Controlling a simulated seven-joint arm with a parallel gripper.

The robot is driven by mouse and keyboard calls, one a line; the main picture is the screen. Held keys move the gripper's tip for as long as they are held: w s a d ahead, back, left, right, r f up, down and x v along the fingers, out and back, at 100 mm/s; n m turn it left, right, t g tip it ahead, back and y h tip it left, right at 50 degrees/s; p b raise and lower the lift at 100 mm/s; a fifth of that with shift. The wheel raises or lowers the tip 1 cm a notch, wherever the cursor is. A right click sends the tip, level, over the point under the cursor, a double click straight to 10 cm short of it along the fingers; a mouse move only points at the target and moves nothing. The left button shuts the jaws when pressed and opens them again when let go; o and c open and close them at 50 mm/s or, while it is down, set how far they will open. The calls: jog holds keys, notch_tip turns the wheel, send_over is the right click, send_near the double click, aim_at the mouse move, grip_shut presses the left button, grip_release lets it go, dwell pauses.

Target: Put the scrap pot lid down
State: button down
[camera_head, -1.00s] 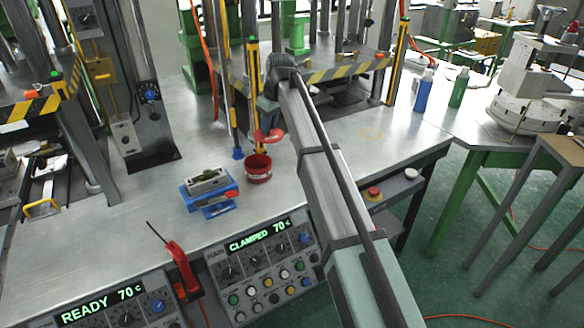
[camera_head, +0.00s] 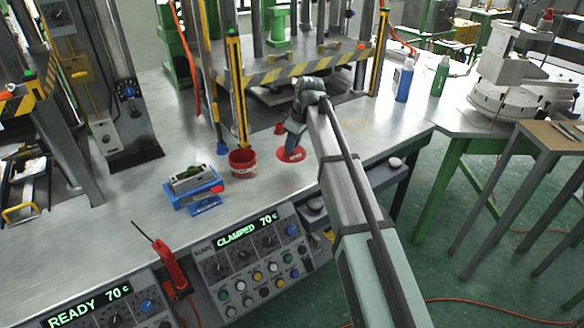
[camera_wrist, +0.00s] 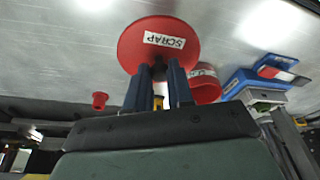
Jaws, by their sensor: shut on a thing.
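The scrap pot lid (camera_head: 291,156) is a round red disc with a white label; in the wrist view its label (camera_wrist: 164,40) reads SCRAP. My gripper (camera_head: 293,146) is over it, fingers pointing down. In the wrist view my gripper (camera_wrist: 160,70) is shut on the lid's middle, where the fingers partly hide the grip. The lid looks roughly level, at or just above the bench; I cannot tell whether it touches. The red scrap pot (camera_head: 242,163) stands open to the left of the lid; it shows also in the wrist view (camera_wrist: 206,88).
A small red cup-like piece (camera_head: 280,128) stands behind the lid. A blue fixture (camera_head: 196,194) with a metal block is left of the pot. A striped press platform (camera_head: 310,68) is behind. Bare bench (camera_head: 350,140) lies to the right. Control panels line the front.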

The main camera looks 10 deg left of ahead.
aim_at(301, 156)
jog(key=shift+f, duration=4.15)
jog(key=shift+f, duration=0.15)
jog(key=c, duration=1)
grip_release()
jog(key=v, duration=1.2)
jog(key=shift+s, duration=0.1)
